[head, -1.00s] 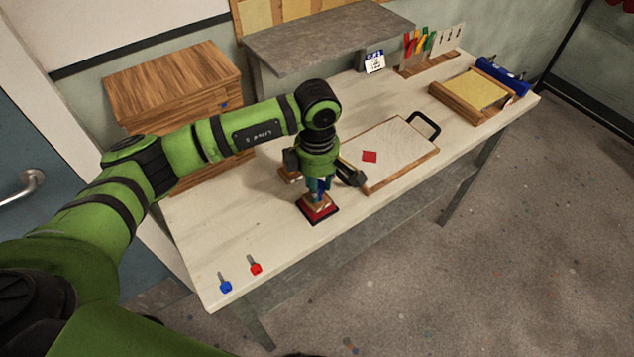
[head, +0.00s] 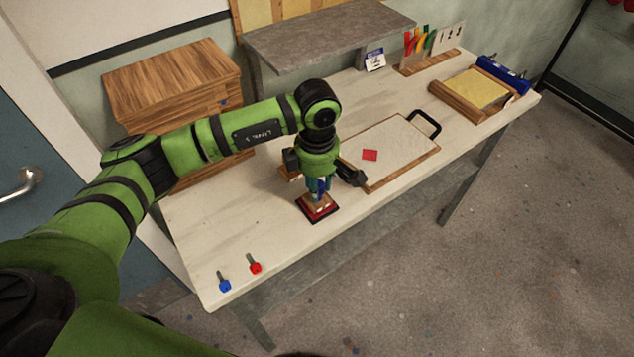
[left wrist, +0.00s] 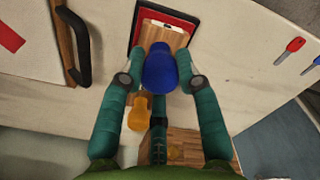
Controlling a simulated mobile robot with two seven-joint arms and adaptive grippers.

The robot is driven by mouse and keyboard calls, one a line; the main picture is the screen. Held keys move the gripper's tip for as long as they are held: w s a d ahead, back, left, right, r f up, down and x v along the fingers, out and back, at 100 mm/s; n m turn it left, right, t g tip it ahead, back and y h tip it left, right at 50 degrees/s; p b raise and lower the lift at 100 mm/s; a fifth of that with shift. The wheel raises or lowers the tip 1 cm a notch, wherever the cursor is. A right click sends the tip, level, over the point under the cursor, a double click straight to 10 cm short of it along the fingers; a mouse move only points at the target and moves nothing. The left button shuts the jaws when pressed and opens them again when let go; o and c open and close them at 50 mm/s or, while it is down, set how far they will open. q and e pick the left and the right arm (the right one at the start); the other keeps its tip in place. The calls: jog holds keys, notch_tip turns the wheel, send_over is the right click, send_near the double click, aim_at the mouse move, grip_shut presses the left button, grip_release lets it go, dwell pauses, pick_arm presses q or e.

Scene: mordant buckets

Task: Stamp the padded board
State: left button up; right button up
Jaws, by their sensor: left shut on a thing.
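My left gripper (head: 319,188) points down and is shut on a stamp with a blue rounded handle (left wrist: 160,70) and a wooden block (left wrist: 163,38). The block is over a red ink pad (head: 316,214) in a dark tray; I cannot tell whether they touch. The padded board (head: 402,140) lies to the right, pale with a wooden edge and a black handle. One red square mark (head: 370,155) is on its left part. A second stamp with an orange handle (left wrist: 138,113) shows behind the gripper in the left wrist view. My right gripper is not in view.
A red key-like piece (head: 255,265) and a blue one (head: 224,283) lie at the table's near left corner. A wooden drawer box (head: 175,85) and a grey shelf (head: 325,35) stand behind. A framed yellow pad (head: 475,90) is at the far right.

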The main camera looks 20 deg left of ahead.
pick_arm(q)
jog(key=shift+s+f+b, duration=0.2)
jog(key=shift+b, duration=0.1)
dwell(1.2)
jog(key=shift+r, duration=0.1)
notch_tip(320, 180, up, 2)
jog(key=shift+w+p, duration=0.15)
jog(key=shift+p, duration=0.4)
jog(key=shift+r+p, duration=1.05)
jog(key=shift+r, duration=1.55)
jog(key=shift+f, duration=0.1)
